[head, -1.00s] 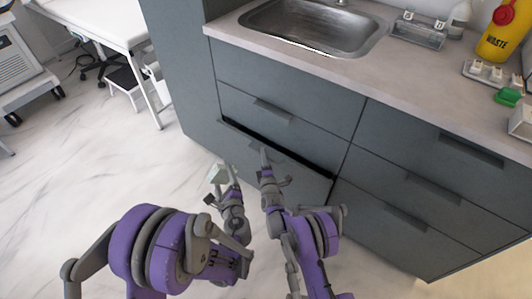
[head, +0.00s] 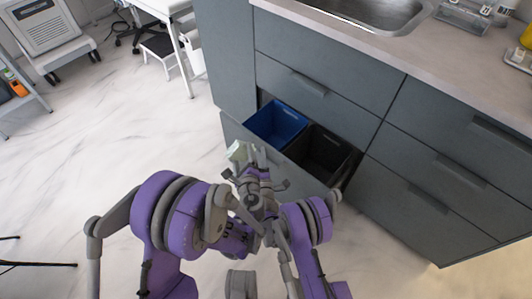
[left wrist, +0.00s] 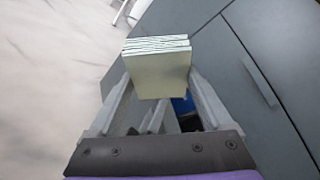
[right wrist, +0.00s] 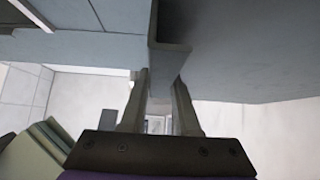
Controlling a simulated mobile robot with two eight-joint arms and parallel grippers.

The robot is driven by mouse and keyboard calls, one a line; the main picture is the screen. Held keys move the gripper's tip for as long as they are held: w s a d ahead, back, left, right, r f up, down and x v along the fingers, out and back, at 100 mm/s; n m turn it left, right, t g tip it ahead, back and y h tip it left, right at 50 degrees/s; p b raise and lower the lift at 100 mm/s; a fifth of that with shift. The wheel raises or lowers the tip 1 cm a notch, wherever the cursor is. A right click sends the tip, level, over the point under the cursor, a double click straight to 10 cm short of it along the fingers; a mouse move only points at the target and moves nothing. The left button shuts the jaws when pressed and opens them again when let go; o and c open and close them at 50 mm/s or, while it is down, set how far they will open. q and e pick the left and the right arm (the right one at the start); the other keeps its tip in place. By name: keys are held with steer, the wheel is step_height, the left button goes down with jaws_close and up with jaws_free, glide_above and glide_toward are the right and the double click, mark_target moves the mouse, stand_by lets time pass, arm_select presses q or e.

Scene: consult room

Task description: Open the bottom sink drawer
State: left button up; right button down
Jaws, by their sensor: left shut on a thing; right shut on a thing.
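The bottom sink drawer (head: 232,128) is pulled well out below the sink. A blue bin (head: 277,123) and a black bin (head: 320,152) show inside it. My right gripper (right wrist: 160,92) is shut on the drawer's handle (right wrist: 167,66) at its front; the exact contact is partly hidden in the head view. My left gripper (left wrist: 157,98) is shut on a pale green, layered block (left wrist: 158,72). That block also shows in the head view (head: 237,151), close beside the drawer front. The two grippers are close together and overlap in the head view.
Other closed drawers (head: 430,150) fill the cabinet to the right and above. The counter (head: 440,62) with the sink (head: 375,12) is above. A wheeled machine (head: 42,38) and a small step stool (head: 165,48) stand at the far left.

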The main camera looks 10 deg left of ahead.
steer(key=shift+d+f, duration=0.1)
steer(key=shift+f, duration=0.05)
steer(key=c, duration=0.7)
jaws_free()
steer(key=shift+s, duration=0.15)
steer(key=s, duration=0.4)
steer(key=s+d+p, duration=0.1)
steer(key=s, duration=0.2)
